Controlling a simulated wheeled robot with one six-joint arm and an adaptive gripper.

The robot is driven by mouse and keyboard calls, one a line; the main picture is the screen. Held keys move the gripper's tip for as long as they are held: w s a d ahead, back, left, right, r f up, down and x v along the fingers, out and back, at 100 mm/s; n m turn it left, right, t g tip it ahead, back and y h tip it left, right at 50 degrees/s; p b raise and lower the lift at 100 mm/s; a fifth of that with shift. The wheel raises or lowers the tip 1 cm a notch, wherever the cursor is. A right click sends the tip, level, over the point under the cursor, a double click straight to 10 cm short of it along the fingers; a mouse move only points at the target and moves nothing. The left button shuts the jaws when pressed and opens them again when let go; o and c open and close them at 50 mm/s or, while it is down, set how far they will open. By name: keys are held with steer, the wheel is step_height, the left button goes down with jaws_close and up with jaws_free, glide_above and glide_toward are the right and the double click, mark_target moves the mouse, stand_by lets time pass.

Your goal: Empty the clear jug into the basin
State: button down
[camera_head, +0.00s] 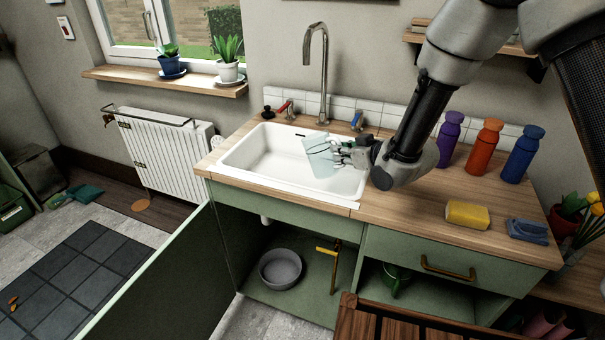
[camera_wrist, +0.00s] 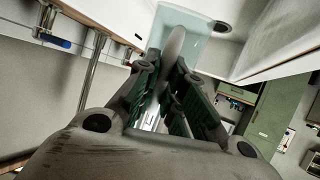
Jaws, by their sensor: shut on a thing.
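The clear jug (camera_head: 319,157) is pale blue and see-through. It is held tilted above the white basin (camera_head: 250,170), inside the basin's outline. My gripper (camera_head: 347,154) is shut on the jug from its right side. In the wrist view the gripper's fingers (camera_wrist: 172,85) close around a thin upright part of the jug, likely its handle, and the jug's clear wall (camera_wrist: 192,22) rises beyond them. The basin's dark drain hole (camera_wrist: 221,27) shows beside the jug. I cannot tell whether any liquid is in the jug or flowing from it.
A tall tap (camera_head: 323,60) stands behind the basin, with a red handle (camera_head: 286,107) and a blue handle (camera_head: 358,120). Purple (camera_head: 449,140), orange (camera_head: 483,145) and blue (camera_head: 522,155) bottles stand on the right counter. A yellow sponge (camera_head: 467,215) lies in front of them.

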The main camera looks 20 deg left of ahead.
steer(key=shift+r+t+y, duration=0.4)
steer(key=shift+t+y, duration=0.2)
steer(key=shift+y, duration=0.1)
steer(key=r+y, duration=0.1)
steer(key=r+t+y, duration=0.1)
steer(key=shift+w+a+m+y, duration=0.15)
steer(key=shift+a+m+y, duration=0.15)
steer(key=shift+m, duration=0.1)
steer(key=shift+r, duration=2.5)
